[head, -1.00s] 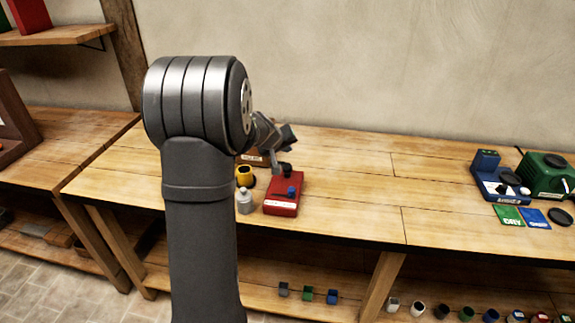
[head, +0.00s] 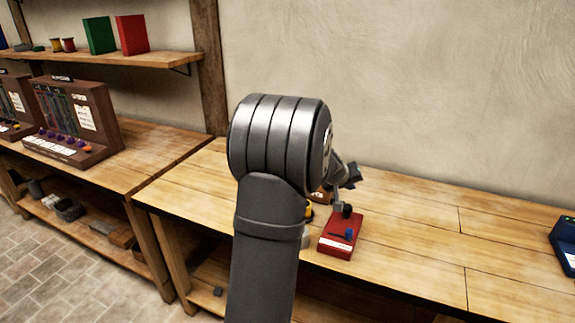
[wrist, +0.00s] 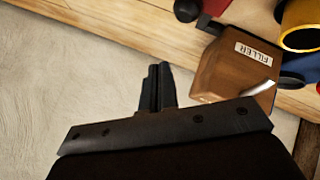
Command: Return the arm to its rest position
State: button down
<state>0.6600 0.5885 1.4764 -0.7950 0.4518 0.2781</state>
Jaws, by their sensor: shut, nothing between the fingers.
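My arm stands in the middle of the head view, its upper joint hiding part of the bench behind it. My gripper (head: 340,197) is half hidden behind that joint, close to the red device (head: 338,240) on the bench. In the wrist view the two dark fingers (wrist: 157,73) are together with nothing between them. They point toward the wall and bench edge, beside a brown box labelled FILLER (wrist: 225,75). I cannot tell the gap between fingers and box.
A yellow-rimmed cup (wrist: 302,38) is close to the brown box. A blue device (head: 564,245) sits at the far right. A panel with knobs (head: 75,120) stands on the left bench, below a shelf (head: 110,60).

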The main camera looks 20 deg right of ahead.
notch_tip(320, 180, down, 3)
jog(key=shift+r, duration=0.1)
notch_tip(320, 180, up, 7)
dwell(0.5)
jog(key=shift+f, duration=3.1)
notch_tip(320, 180, up, 8)
jog(key=m, duration=0.3)
jog(key=shift+s+a+g, duration=0.2)
jog(key=shift+a+g, duration=0.05)
jog(key=shift+g, duration=0.05)
jog(key=c, duration=2.2)
grip_release()
